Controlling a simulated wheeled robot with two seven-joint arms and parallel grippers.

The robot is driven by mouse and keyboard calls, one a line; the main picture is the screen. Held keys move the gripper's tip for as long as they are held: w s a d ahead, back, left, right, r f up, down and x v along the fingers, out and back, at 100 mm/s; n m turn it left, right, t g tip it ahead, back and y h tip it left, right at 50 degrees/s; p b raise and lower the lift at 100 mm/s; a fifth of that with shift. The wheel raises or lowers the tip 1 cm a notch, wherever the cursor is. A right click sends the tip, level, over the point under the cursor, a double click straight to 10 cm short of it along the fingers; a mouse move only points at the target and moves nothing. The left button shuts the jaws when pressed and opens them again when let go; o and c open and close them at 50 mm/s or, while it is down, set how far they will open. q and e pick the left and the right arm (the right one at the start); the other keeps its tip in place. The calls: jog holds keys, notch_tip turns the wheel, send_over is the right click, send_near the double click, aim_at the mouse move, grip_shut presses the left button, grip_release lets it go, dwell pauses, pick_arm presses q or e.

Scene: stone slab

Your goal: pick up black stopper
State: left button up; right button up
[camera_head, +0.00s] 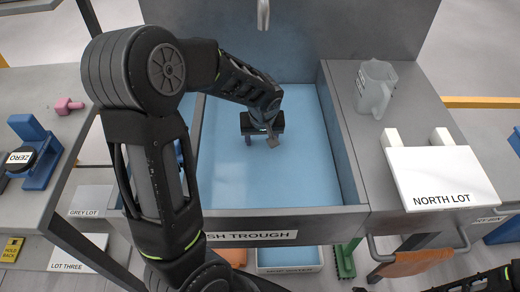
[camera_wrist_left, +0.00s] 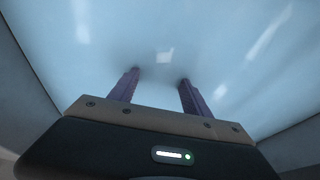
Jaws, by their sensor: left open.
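I cannot make out a black stopper for certain in either view. My left gripper (camera_head: 260,143) reaches down into the blue-lined wash trough (camera_head: 310,175) and is open. In the left wrist view its two purple-tinted fingers (camera_wrist_left: 159,77) stand apart over the pale blue trough floor (camera_wrist_left: 225,65). Nothing shows between them but a small pale patch on the floor just beyond the tips. My left arm hides part of the trough's left side. A dark part of my right arm shows at the bottom right edge, and its fingers cannot be made out.
A clear jug (camera_head: 375,88) and a white NORTH LOT block (camera_head: 440,178) stand on the right-hand counter. A blue stand (camera_head: 38,152) with a black ZERO piece (camera_head: 20,160) and a pink piece (camera_head: 68,105) are on the left counter. A tap (camera_head: 263,14) hangs above the trough.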

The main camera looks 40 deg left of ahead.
aim_at(260, 145)
pick_arm(q)
jog(key=x, duration=0.4)
jog(key=shift+c, duration=0.2)
dwell(0.3)
grip_shut()
dwell(0.4)
